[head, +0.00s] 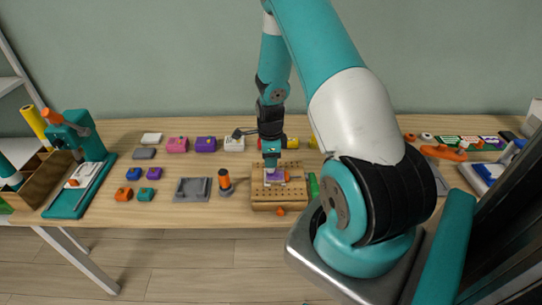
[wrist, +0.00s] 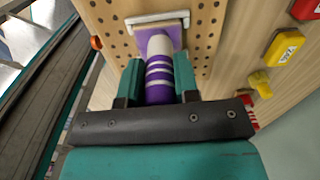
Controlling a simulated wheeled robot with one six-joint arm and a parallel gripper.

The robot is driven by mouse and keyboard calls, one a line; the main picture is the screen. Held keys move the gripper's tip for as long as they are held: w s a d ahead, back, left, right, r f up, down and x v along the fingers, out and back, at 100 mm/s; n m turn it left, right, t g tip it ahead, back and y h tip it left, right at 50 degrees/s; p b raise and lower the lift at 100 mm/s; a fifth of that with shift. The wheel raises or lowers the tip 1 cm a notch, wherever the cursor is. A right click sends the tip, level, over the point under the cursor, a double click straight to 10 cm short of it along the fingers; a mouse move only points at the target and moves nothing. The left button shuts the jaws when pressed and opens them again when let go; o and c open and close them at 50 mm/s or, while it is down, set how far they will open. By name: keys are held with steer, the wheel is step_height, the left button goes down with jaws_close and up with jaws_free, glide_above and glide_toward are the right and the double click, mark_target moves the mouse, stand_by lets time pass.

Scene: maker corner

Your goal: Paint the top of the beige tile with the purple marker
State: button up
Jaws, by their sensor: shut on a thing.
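My gripper (head: 271,158) is shut on the purple marker (wrist: 159,88), which has white bands; it also shows in the wrist view (wrist: 158,76). The marker's pale front end points at the tile (wrist: 172,34), which lies on the wooden pegboard (wrist: 205,35). The tile's visible face is largely purple, with a pale strip along its far edge in the wrist view. In the head view the tile (head: 277,176) is small and partly hidden under my gripper. The marker's tip seems at or very near the tile; contact cannot be told.
A grey tray (head: 193,190) and an orange-topped tool (head: 224,181) stand left of the pegboard (head: 262,206). Pink (head: 177,145) and purple (head: 206,144) blocks sit behind. A teal press (head: 82,150) stands far left. The table's front strip is mostly clear.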

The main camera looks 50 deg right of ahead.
steer(key=shift+s+a, duration=0.2)
steer(key=shift+a, duration=0.05)
steer(key=shift+s+a, duration=0.35)
steer(key=shift+s, duration=0.05)
steer(key=shift+s, duration=0.1)
steer(key=shift+s+d, duration=0.95)
steer(key=shift+w+d, duration=0.1)
steer(key=shift+w, duration=0.05)
steer(key=shift+w+d, duration=0.85)
steer(key=shift+d, duration=0.05)
steer(key=shift+r, duration=0.1)
